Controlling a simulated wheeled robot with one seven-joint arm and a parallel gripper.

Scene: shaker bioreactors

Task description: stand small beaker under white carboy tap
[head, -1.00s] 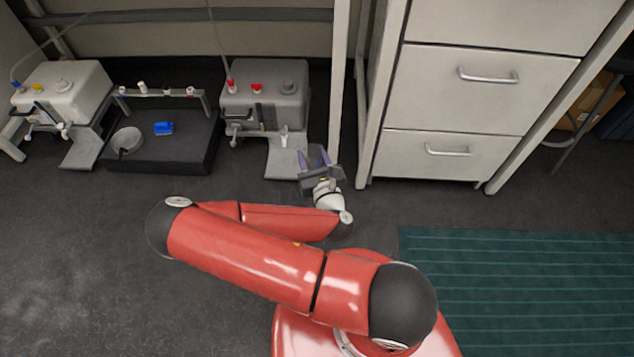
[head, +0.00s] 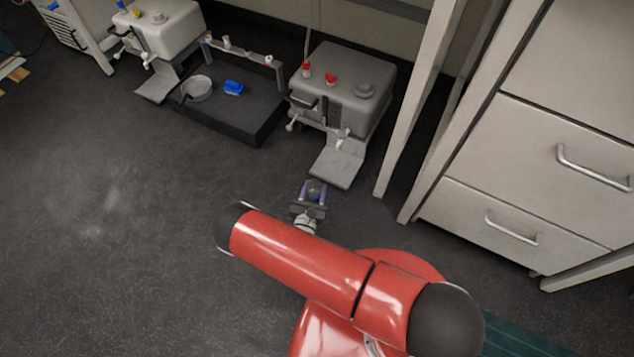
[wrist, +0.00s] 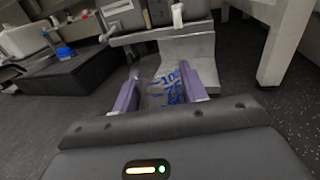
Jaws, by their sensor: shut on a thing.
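My gripper (head: 314,190) is shut on a small clear beaker with blue markings, which shows between the purple fingers in the wrist view (wrist: 165,88). In the head view the beaker is too small to make out well. The white carboy (head: 160,27) stands at the far left, with a tap on its front and a grey plate (head: 156,90) below it. My gripper is well to the right of the white carboy, just in front of the plate (head: 338,163) under the grey carboy (head: 345,80).
A black tray (head: 228,120) between the carboys holds a round dish (head: 197,88) and a blue object (head: 234,88). A white table leg (head: 420,100) and a drawer cabinet (head: 530,170) stand on the right. The floor on the left is clear.

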